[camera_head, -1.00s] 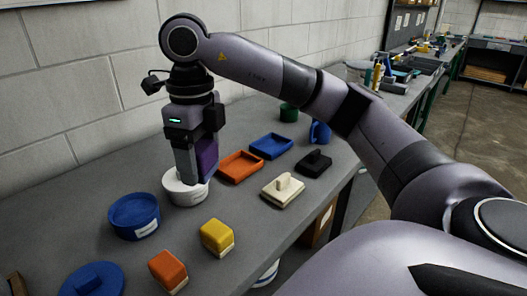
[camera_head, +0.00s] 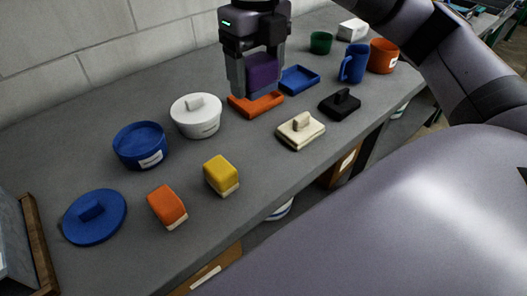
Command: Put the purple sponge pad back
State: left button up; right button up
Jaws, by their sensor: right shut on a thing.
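The purple sponge pad (camera_head: 262,70) is held between the fingers of my right gripper (camera_head: 260,88). The gripper points down, and its fingers hide the pad's sides. The pad appears over the back of the orange tray (camera_head: 252,108), beside the blue tray (camera_head: 300,79). I cannot tell whether the pad or fingertips touch the tray. The visible part of the orange tray is empty. My left gripper is not in view.
A white lidded tub (camera_head: 196,118) and a blue tub (camera_head: 140,148) stand to the left. Mugs stand at the back right.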

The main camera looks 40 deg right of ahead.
jog(key=b, duration=0.1)
send_near(258, 166)
jog(key=shift+f, duration=0.55)
notch_tip(258, 166, down, 5)
jog(key=shift+f, duration=0.1)
jog(key=shift+f, duration=0.2)
jog(key=o, duration=1)
jog(key=shift+r, duration=0.1)
